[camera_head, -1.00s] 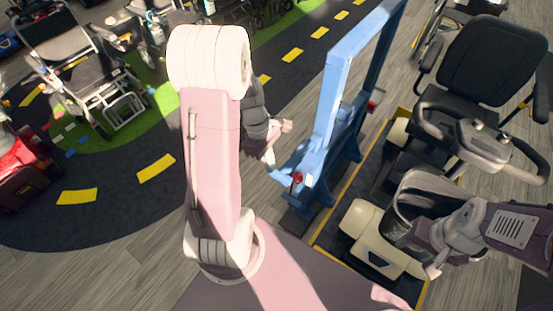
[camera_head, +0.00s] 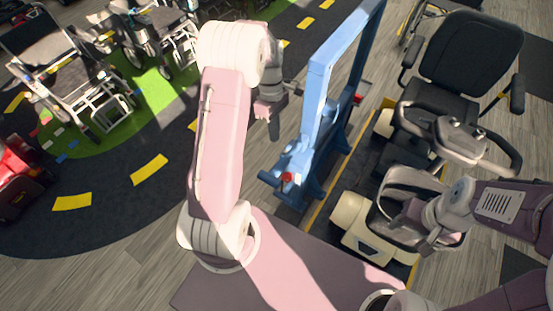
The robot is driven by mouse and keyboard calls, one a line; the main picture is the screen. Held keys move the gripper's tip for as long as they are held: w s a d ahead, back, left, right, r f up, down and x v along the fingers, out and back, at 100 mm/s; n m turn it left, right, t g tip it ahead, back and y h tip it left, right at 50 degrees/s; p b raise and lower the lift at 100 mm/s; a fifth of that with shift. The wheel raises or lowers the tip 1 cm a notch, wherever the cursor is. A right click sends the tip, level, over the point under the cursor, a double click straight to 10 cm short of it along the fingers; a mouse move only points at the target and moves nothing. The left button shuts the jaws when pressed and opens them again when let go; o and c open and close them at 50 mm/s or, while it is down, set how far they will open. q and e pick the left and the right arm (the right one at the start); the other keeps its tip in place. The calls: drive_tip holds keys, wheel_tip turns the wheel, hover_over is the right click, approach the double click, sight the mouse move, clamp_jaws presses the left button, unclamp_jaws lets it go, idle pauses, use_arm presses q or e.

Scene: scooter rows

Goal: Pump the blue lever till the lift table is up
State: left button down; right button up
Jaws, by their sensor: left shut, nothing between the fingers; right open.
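A blue upright frame (camera_head: 322,84) stands on the floor right of my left arm, with a red knob (camera_head: 287,178) low at its near side and another red part at its far side. A short blue piece (camera_head: 270,179) sticks out low at its near left; I cannot tell which blue part is the lever. A dark platform (camera_head: 335,182) with yellow edges, possibly the lift table, lies right of the frame under a scooter. My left gripper (camera_head: 274,122) is shut and empty, left of the frame and apparently apart from it. My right gripper (camera_head: 412,228) is open in front of the scooter's basket.
A black-seated scooter (camera_head: 459,58) with a grey basket (camera_head: 414,184) stands on the right, close to my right arm. Wheelchairs and walkers (camera_head: 85,88) stand at the upper left. A red object (camera_head: 18,170) is at the left edge. Dark floor with yellow dashes lies open at left.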

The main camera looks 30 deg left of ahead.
sight(277, 167)
use_arm(q)
drive_tip(key=p+x, duration=0.1)
drive_tip(key=x, duration=1)
drive_tip(key=shift+s+d+f+p, duration=0.1)
drive_tip(key=shift+s+f+p, duration=0.15)
drive_tip(key=shift+p, duration=0.15)
use_arm(e)
wheel_tip(277, 167, up, 2)
drive_tip(key=shift+s, duration=0.1)
